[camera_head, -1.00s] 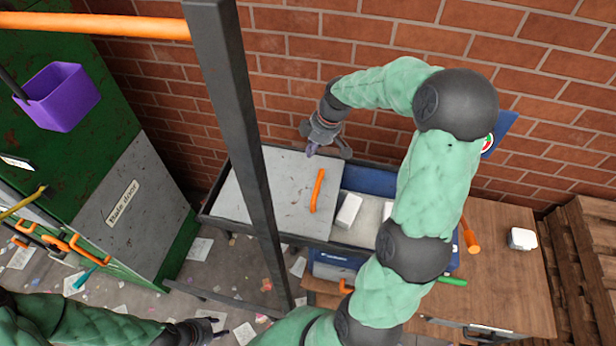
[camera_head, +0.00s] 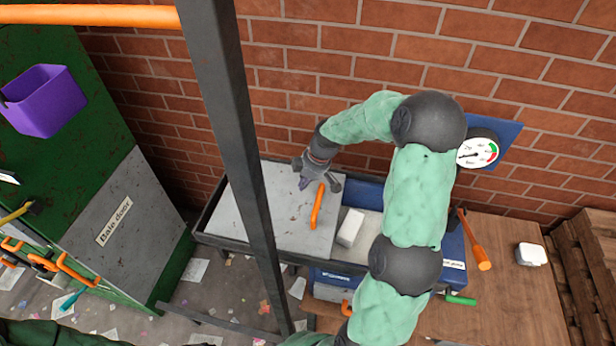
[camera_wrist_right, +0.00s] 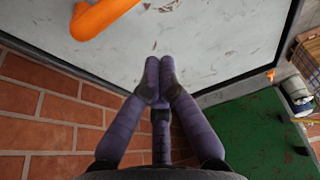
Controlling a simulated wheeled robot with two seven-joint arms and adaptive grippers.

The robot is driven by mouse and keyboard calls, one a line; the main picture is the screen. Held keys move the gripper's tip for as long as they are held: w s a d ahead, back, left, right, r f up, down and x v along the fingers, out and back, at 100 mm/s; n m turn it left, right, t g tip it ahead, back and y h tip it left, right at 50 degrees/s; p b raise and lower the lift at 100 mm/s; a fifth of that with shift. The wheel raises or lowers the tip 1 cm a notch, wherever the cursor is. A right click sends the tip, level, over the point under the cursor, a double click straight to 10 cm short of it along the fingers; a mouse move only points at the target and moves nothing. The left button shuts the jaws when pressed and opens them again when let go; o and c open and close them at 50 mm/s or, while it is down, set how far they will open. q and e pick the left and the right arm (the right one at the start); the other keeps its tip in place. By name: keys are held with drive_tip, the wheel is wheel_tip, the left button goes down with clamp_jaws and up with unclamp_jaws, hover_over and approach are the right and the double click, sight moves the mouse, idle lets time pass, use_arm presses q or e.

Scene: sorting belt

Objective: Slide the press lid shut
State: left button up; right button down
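The press lid (camera_head: 285,222) is a flat grey plate with an orange bar handle (camera_head: 317,206) near its right edge. It covers the left part of the dark-framed press, while the right part (camera_head: 370,222) is uncovered. My right gripper (camera_head: 303,184) is over the lid, just left of the handle's far end, apart from the handle. In the right wrist view the purple fingers (camera_wrist_right: 160,68) are together with nothing between them. The lid (camera_wrist_right: 210,35) fills the top there, with the orange handle (camera_wrist_right: 100,17) at upper left. My left gripper is out of view.
A white block (camera_head: 350,227) sits in the uncovered part, close to the lid's right edge. A dark upright post (camera_head: 235,130) crosses in front of the lid. The brick wall (camera_head: 300,60) is close behind the press. A wooden table (camera_head: 510,300) stands at right.

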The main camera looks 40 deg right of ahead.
sight(312, 204)
drive_tip(key=x, duration=0.5)
drive_tip(key=shift+p, duration=0.35)
drive_tip(key=shift+s+d+r+p, duration=0.25)
drive_tip(key=shift+s+d+p, duration=0.1)
drive_tip(key=shift+s+d, duration=0.4)
drive_tip(key=shift+s+d+r+p, duration=0.3)
drive_tip(key=shift+s+d, duration=0.2)
drive_tip(key=shift+s, duration=0.35)
drive_tip(key=s+d+b, duration=0.7)
drive_tip(key=s+d, duration=0.3)
drive_tip(key=s, duration=0.3)
drive_tip(key=s+d+b, duration=0.7)
drive_tip(key=s+d, duration=0.4)
drive_tip(key=s, duration=0.3)
drive_tip(key=shift+d, duration=0.3)
drive_tip(key=shift+w, duration=0.1)
